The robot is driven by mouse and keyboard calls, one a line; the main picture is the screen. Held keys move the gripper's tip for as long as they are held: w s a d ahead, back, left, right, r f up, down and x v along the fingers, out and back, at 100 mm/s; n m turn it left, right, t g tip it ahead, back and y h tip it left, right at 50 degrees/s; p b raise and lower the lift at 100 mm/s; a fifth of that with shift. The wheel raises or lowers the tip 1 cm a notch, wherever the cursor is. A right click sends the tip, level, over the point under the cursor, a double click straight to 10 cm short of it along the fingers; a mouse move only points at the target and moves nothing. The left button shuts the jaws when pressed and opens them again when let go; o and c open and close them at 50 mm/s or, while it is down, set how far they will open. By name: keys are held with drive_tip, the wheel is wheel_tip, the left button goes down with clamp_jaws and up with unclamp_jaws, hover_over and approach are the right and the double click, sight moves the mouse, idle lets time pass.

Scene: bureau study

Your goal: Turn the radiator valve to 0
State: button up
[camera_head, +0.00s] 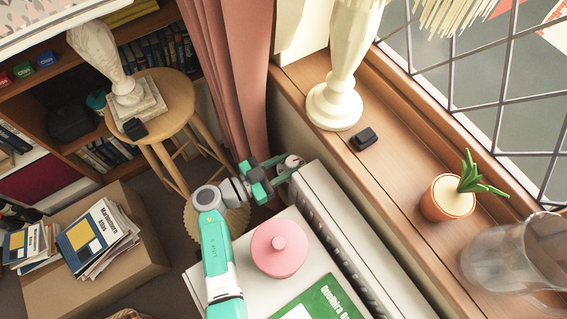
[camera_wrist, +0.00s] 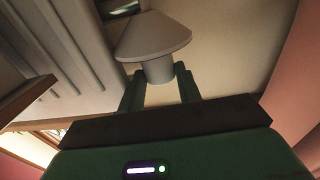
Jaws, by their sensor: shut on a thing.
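In the wrist view the valve (camera_wrist: 153,40) shows as a grey, wide-headed knob with a narrower neck. The two fingers of my gripper (camera_wrist: 160,88) stand on either side of that neck. No number or mark on the valve can be read in either view.
A pink curtain (camera_head: 240,75) hangs close behind the gripper. The wooden sill (camera_head: 395,185) holds a potted plant (camera_head: 448,197) and a glass jug (camera_head: 515,255).

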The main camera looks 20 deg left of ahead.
drive_tip(key=o, duration=0.7)
drive_tip(key=shift+w, duration=0.1)
